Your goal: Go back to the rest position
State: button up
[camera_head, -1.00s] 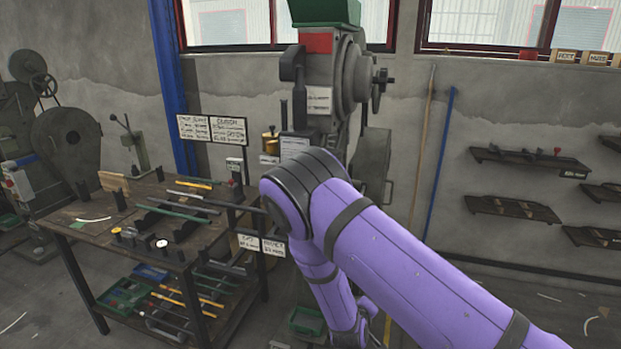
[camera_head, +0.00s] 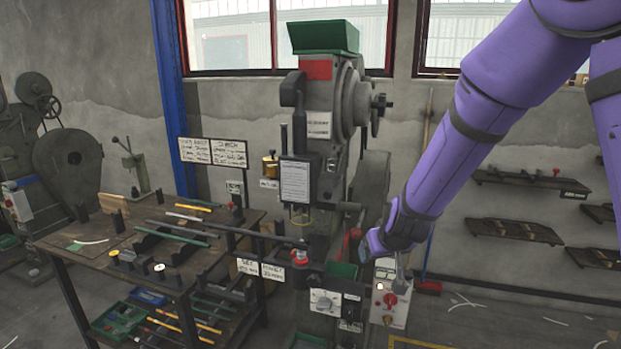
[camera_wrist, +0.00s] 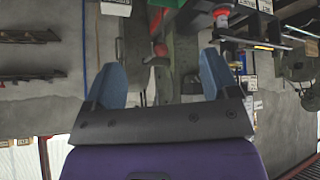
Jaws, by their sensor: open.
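My purple arm comes down from the upper right in the head view. My gripper (camera_head: 400,272) is at its lower end, just right of the rivet press (camera_head: 325,125), in front of a grey control box with a red knob (camera_head: 390,300). Its fingers are small and partly hidden there. In the wrist view my gripper (camera_wrist: 160,78) shows two blue-grey fingers spread wide apart with nothing between them. The press stands upright with a green hopper (camera_head: 324,37) on top.
A workbench (camera_head: 215,255) with rods and small parts stands left of the press. A dark machine (camera_head: 70,160) is at the far left. Wall shelves (camera_head: 515,230) hang at the right, and a red-headed broom (camera_head: 428,287) leans behind my gripper. Floor at the lower right is mostly clear.

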jog(key=s+d+r+y, duration=0.1)
jog(key=s+d+r, duration=0.2)
jog(key=s+r, duration=0.5)
jog(key=s+d+r, duration=0.3)
jog(key=s+r, duration=0.1)
jog(key=s, duration=0.4)
jog(key=s+d+r+m+g+h, duration=0.1)
jog(key=s+d+r, duration=0.3)
jog(key=s, duration=0.4)
jog(key=s+d+r+m+g, duration=0.1)
jog(key=s+d+r, duration=0.2)
jog(key=s+r, duration=0.2)
jog(key=s, duration=0.2)
jog(key=shift+s+d+r+h, duration=0.3)
jog(key=shift+s+d+h, duration=0.1)
